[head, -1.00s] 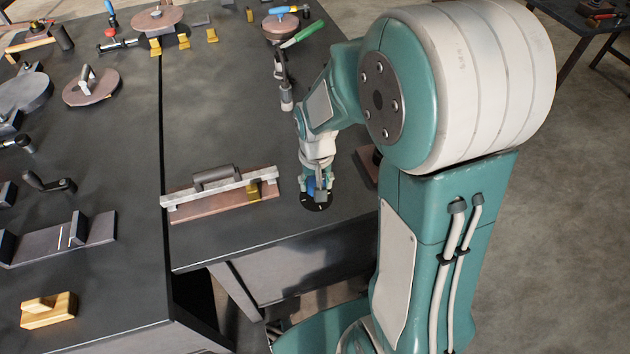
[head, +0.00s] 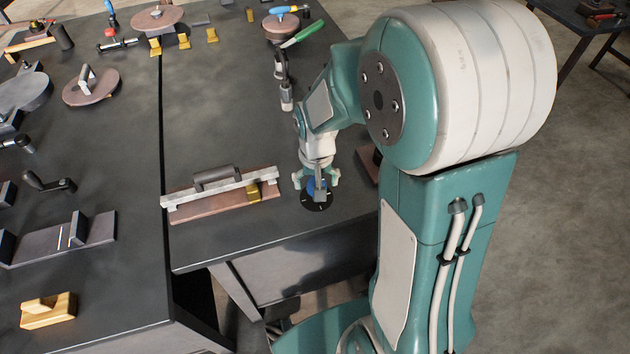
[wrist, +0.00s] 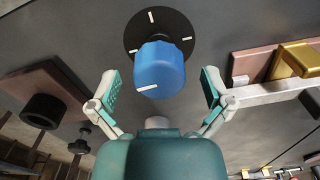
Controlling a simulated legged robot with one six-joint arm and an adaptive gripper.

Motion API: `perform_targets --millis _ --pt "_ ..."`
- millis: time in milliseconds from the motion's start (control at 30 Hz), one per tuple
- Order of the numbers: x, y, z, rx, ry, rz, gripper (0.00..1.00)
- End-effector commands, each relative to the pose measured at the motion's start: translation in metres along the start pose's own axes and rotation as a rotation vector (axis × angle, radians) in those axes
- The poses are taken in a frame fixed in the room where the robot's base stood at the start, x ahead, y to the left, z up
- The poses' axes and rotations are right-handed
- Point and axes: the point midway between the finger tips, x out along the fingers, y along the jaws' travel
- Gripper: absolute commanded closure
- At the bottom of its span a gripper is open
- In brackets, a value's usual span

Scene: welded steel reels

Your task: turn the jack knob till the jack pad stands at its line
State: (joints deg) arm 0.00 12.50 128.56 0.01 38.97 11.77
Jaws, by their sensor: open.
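The blue jack knob (wrist: 160,70) stands on a black round dial (wrist: 178,27) with white marks; the knob has a white line on its near edge. In the head view the knob (head: 312,187) and the dial (head: 317,204) sit near the front edge of the dark table, and my gripper partly hides the knob. My gripper (wrist: 160,90) is open, its two teal-padded fingers apart on either side of the knob with gaps, touching neither side. It also shows pointing down over the knob in the head view (head: 318,182). I cannot make out the jack pad or its line for certain.
A metal bar with a dark handle and brass block (head: 220,190) lies left of the dial. A brown block (head: 368,160) is close on the right, partly behind my arm. Several reels and tools lie farther back. The table between is clear.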

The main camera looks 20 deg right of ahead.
Motion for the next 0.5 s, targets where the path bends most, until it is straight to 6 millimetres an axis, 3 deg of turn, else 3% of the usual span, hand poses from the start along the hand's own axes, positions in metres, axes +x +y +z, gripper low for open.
perform_targets --millis 500 --pt "-0.043 0.000 -0.001 0.000 0.003 -0.001 0.00"
